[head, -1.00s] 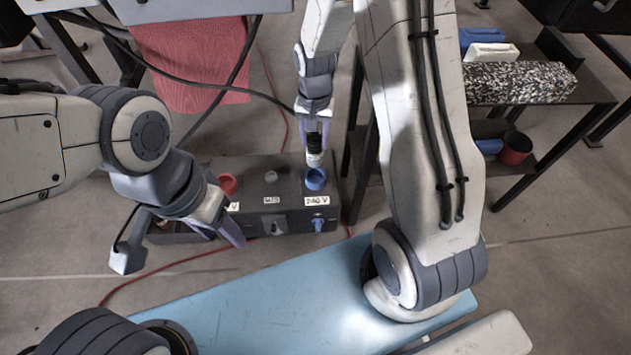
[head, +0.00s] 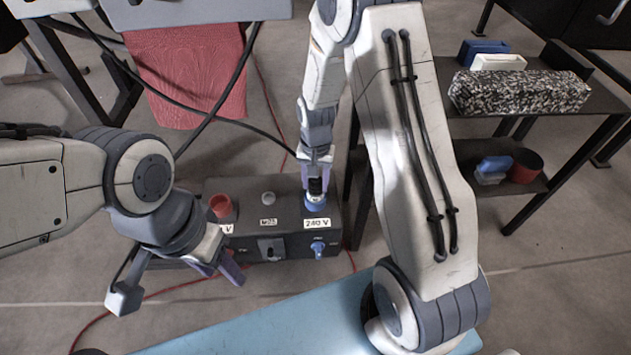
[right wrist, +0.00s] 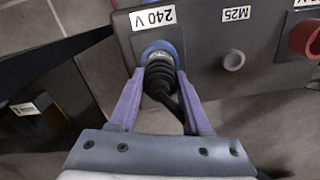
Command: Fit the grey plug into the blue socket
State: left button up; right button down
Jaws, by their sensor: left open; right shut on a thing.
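The blue socket (head: 316,207) sits on top of the dark box at its right end, by the 240 V label. My right gripper (head: 316,182) is shut on the plug (head: 315,188), whose visible body is dark and ribbed. The right wrist view shows the plug (right wrist: 160,78) between the purple fingers (right wrist: 158,95), its front end at the mouth of the blue socket ring (right wrist: 157,50). How deep it sits is hidden. My left gripper (head: 222,270) is open and empty in front of the box's left part.
The dark box (head: 290,232) also carries a red socket (head: 221,206), a small grey M25 knob (head: 268,197) and a blue switch (head: 318,248). A black cable trails from the plug. A shelf with a speckled block (head: 520,93) stands right.

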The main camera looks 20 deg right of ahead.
jog(key=shift+c, duration=1.8)
grip_release()
notch_tip(320, 180, up, 11)
jog(key=p, duration=0.7)
jog(key=s+a+r+n+p, duration=0.1)
jog(key=s+a+r+n, duration=0.6)
jog(key=s+a+r, duration=0.35)
jog(key=s+a+r+n, duration=0.1)
jog(key=s+r+n, duration=0.1)
jog(key=s, duration=0.4)
jog(key=s+a+r+n+y, duration=0.1)
jog(key=s+a+r+n, duration=0.1)
jog(key=s, duration=0.5)
jog(key=r+n, duration=0.1)
jog(key=n, duration=0.1)
jog(key=shift+a+n, duration=0.3)
